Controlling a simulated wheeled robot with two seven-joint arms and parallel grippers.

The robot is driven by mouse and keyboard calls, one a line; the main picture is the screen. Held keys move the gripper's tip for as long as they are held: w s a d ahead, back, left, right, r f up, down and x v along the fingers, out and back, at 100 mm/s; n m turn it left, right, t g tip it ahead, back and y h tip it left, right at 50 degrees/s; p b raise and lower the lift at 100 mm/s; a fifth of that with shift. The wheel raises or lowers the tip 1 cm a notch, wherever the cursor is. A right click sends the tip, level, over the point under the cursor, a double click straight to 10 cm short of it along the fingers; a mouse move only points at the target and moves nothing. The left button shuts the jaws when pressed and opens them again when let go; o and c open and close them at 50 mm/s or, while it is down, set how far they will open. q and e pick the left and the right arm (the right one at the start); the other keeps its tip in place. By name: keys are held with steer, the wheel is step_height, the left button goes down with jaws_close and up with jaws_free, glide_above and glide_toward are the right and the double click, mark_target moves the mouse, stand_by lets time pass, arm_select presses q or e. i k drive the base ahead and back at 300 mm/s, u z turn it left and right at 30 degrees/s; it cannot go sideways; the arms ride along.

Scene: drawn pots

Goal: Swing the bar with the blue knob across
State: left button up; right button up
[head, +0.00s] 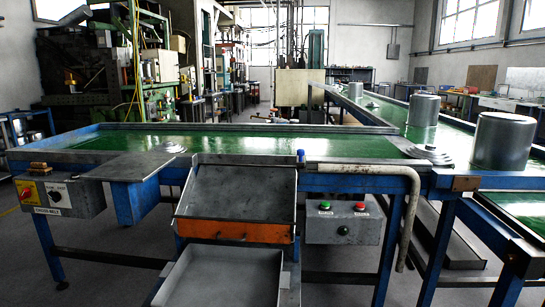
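A small upright blue knob (300,156) stands at the front edge of the green conveyor, right of the picture's middle. A dark grey bar (245,159) runs left from the knob along the front edge, above a tilted metal tray. A cream pipe (365,169) starts just right of the knob, runs right and bends down. I cannot tell exactly how the knob joins the bar. Neither of my grippers is in view.
The tilted tray (235,193) has an orange front strip, with a lower grey tray (222,280) beneath. A control box (343,222) with green and red buttons hangs on the right. Metal pots (503,142) and lids (428,154) stand on the right conveyor. The green belt (260,143) behind the bar is mostly clear.

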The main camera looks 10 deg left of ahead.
mark_target(298, 160)
steer(key=k, duration=0.45)
steer(key=u, duration=1)
steer(key=i, duration=2.05)
steer(key=z, duration=0.4)
